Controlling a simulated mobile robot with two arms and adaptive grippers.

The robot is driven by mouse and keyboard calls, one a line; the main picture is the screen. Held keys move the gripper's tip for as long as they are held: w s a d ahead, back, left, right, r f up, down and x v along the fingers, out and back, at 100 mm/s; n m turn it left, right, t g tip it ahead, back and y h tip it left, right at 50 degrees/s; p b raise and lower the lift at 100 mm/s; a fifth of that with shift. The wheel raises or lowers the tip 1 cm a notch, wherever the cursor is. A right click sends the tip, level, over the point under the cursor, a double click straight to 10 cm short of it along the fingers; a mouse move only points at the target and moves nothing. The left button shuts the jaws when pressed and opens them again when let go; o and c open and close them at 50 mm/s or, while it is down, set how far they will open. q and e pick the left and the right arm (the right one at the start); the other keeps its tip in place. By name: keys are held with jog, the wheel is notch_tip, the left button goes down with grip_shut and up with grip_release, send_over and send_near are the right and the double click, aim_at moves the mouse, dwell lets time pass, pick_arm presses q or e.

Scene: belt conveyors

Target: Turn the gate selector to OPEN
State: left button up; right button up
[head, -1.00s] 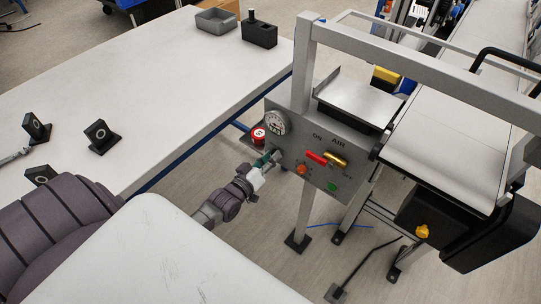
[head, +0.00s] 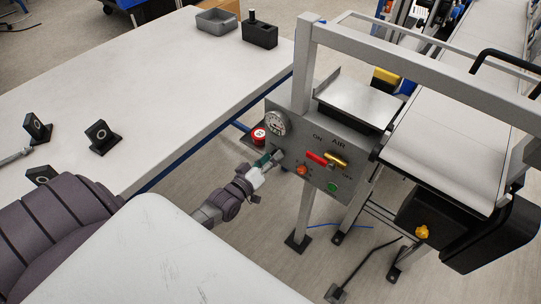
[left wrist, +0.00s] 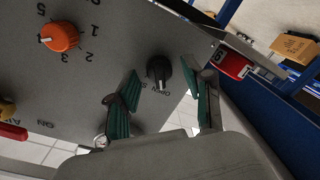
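The gate selector is a black knob (left wrist: 159,72) on the grey control panel (left wrist: 105,65), seen in the left wrist view. OPEN is lettered beside it; another label is mostly hidden by a finger. A pale mark shows on the knob's lower part; its exact heading is hard to tell. My left gripper (left wrist: 162,103) is open, with one green-padded finger on each side of the knob and visible gaps. In the head view my left gripper (head: 270,162) is at the panel's lower left, covering most of the knob. My right gripper is not in view.
The panel also carries an orange dial (left wrist: 60,36), a red handle (head: 316,158), a green button (head: 332,187) and a gauge (head: 276,123). A white table (head: 170,85) lies left; a conveyor (head: 450,130) lies right.

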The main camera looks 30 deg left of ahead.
pick_arm(q)
jog(key=s, duration=1.2)
jog(key=shift+a+r, duration=0.3)
jog(key=shift+r, duration=0.05)
jog(key=shift+f, duration=0.1)
